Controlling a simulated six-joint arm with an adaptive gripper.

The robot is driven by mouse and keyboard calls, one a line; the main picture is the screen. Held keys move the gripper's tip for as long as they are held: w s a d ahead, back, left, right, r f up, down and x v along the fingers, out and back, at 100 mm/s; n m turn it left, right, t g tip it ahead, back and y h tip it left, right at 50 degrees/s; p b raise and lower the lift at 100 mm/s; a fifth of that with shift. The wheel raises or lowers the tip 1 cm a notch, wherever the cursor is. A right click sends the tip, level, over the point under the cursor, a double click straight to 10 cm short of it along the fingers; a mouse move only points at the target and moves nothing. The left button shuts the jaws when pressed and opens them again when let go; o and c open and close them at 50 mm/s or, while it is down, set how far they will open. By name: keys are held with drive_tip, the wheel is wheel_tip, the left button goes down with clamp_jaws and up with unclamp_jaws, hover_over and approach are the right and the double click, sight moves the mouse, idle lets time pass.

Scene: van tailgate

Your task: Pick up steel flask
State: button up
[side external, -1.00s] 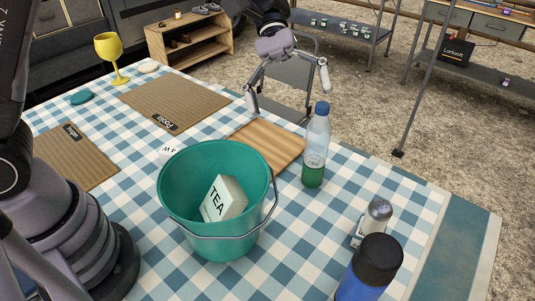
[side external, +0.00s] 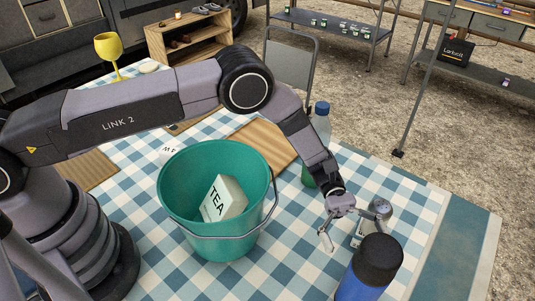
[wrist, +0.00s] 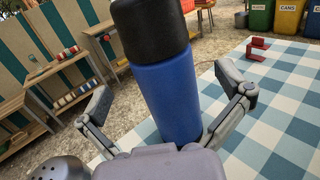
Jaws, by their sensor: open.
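The flask, a blue cylinder with a black cap, stands upright on the checked cloth at the lower right of the side view (side external: 370,275). Its lower end is cut off there. In the wrist view the flask (wrist: 165,95) fills the middle, between my two spread fingers. My gripper (side external: 343,240) is open and low over the cloth, just behind and left of the flask in the side view. The wrist view (wrist: 170,100) shows gaps between fingers and flask. I cannot tell how far the flask reaches between the fingertips.
A green bucket (side external: 215,240) with a TEA box (side external: 223,199) inside is to the left. A bottle with a blue cap (side external: 321,120) is partly behind my arm. Red clamp-like pieces (wrist: 257,48) are farther off.

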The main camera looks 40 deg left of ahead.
sight(377, 291)
drive_tip(key=s+d, duration=0.1)
drive_tip(key=d, duration=0.1)
drive_tip(key=s+d+f, duration=0.1)
drive_tip(key=s+d, duration=0.1)
drive_tip(key=shift+f, duration=0.2)
drive_tip(key=c, duration=1.2)
